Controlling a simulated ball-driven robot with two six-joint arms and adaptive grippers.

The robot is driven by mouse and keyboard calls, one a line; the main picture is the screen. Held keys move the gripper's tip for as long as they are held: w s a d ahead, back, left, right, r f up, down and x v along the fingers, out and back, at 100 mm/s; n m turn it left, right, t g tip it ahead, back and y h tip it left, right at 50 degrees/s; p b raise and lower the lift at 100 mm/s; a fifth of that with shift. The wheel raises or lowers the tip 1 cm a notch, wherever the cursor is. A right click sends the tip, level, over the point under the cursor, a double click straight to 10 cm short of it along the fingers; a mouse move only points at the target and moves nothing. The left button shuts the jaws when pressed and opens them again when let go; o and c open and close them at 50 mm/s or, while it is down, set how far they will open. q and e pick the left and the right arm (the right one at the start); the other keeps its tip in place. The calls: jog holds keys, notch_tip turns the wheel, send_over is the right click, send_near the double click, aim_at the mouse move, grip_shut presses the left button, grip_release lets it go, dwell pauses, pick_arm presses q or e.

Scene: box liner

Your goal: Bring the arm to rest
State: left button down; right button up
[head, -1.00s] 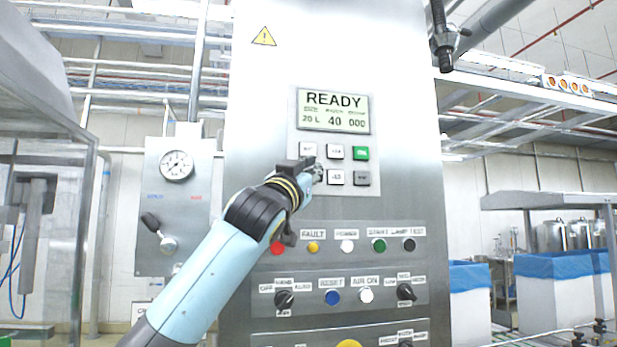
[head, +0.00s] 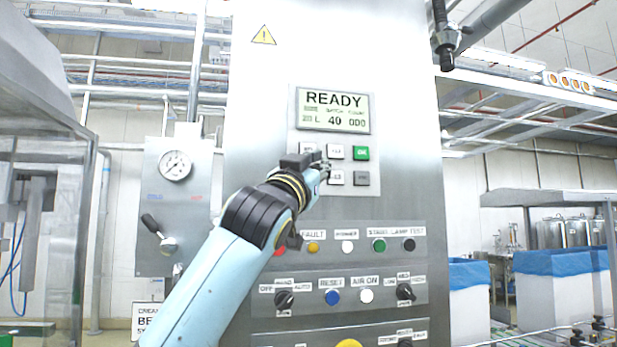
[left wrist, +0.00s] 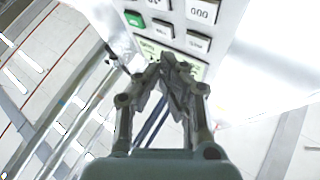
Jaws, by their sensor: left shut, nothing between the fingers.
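My left arm (head: 215,275) reaches up from the bottom of the head view to the keypad of a steel control cabinet. My left gripper (head: 326,168) is shut and empty, with its tips in front of the left part of the keypad, hiding part of a key. I cannot tell whether the tips touch the panel. In the left wrist view the shut gripper (left wrist: 172,62) points at the keypad panel, with a green key (left wrist: 134,19) beyond it. The display (head: 334,111) above the keypad reads READY, 20 L, 40, 000. My right gripper is not in view.
Coloured buttons and selector knobs (head: 284,299) sit on the cabinet below the keypad. A gauge panel (head: 176,166) with a lever stands to the left. A hanging fitting (head: 446,40) is at the upper right. Blue-lined white boxes (head: 468,294) stand at the right.

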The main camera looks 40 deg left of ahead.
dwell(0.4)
